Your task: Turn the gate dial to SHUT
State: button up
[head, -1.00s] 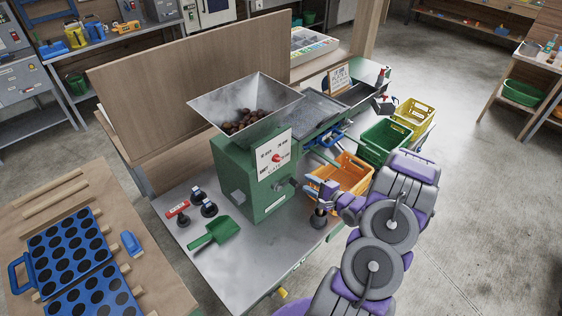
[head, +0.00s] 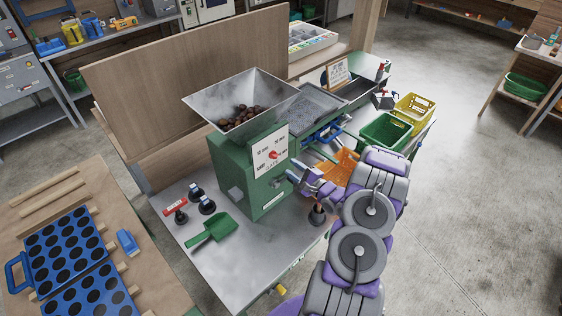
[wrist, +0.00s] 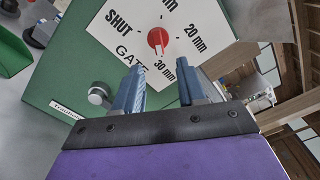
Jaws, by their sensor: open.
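The gate dial (head: 274,155) is a small red knob on a white plate on the front of the green machine (head: 236,174). In the wrist view the red dial (wrist: 158,40) sits among the labels SHUT, 20 mm and 30 mm. A white mark on it seems to point toward 30 mm, away from SHUT. My gripper (head: 298,173) is just right of the plate. In the wrist view its two blue-grey fingers (wrist: 160,84) are open and empty, and the dial lies beyond the gap, apart from them.
A silver knob (wrist: 98,95) juts from the machine below the plate. A metal hopper (head: 240,98) with chestnuts tops the machine. A green scoop (head: 212,230) lies on the bench. Orange (head: 338,168), green (head: 386,131) and yellow (head: 414,112) crates stand at the right.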

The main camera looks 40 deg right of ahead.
aim_at(276, 158)
jog(key=w, duration=0.2)
jog(key=w+a, duration=0.1)
jog(key=w, duration=0.1)
jog(key=w+b, duration=0.1)
jog(key=w, duration=0.2)
jog(key=shift+a+r, duration=0.1)
jog(key=shift+a, duration=0.2)
jog(key=shift+d, duration=0.3)
jog(key=shift+c, duration=0.8)
jog(key=shift+a, duration=0.3)
jog(key=c, duration=0.4)
grip_shut()
